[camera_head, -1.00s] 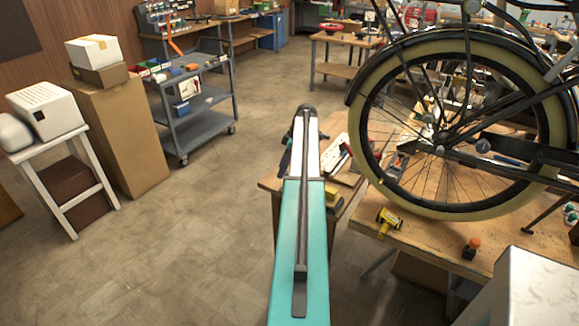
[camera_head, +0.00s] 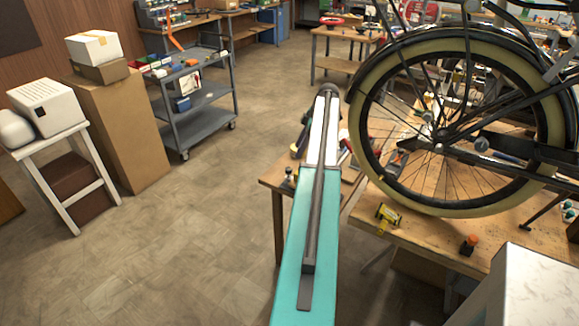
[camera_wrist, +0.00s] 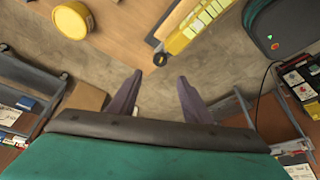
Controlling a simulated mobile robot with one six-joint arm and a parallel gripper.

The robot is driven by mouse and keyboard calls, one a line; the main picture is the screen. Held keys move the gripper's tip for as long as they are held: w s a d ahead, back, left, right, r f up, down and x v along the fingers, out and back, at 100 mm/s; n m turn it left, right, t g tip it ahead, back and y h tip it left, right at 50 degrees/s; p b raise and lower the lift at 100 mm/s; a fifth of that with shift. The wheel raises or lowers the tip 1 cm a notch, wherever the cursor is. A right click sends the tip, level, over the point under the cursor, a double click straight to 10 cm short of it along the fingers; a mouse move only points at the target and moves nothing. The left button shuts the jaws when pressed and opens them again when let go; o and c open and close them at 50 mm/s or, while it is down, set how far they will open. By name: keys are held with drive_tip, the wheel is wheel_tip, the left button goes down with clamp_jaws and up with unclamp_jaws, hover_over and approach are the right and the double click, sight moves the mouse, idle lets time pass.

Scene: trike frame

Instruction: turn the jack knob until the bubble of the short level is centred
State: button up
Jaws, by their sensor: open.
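I cannot make out the jack knob or the short level for certain. In the head view, a small yellow tool-like object (camera_head: 388,215) and a small block with an orange top (camera_head: 470,245) sit on the bench below the bicycle wheel. The wrist view shows a yellow bar with pale segments (camera_wrist: 200,25) and a round yellow object (camera_wrist: 72,20) on wood. No bubble can be read. My gripper (camera_wrist: 157,85) has its two dark fingers apart with nothing between them, clear of the yellow bar. In the head view my arm hides most of the gripper.
A bicycle wheel (camera_head: 460,125) stands over the wooden bench (camera_head: 420,235). A grey cart (camera_head: 200,122), a cardboard box (camera_head: 120,135) and a white stand (camera_head: 62,140) are on the left. A white block (camera_head: 540,290) is at lower right. The floor between is clear.

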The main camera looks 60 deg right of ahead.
sight(288, 169)
drive_tip(key=shift+p+x, duration=1.6)
drive_tip(key=shift+x, duration=3.95)
drive_tip(key=shift+s, duration=0.1)
drive_tip(key=c, duration=1.1)
drive_tip(key=shift+o, duration=0.2)
drive_tip(key=shift+a+f+m+b, duration=0.1)
drive_tip(key=shift+m+b, duration=0.3)
drive_tip(key=shift+b, duration=0.25)
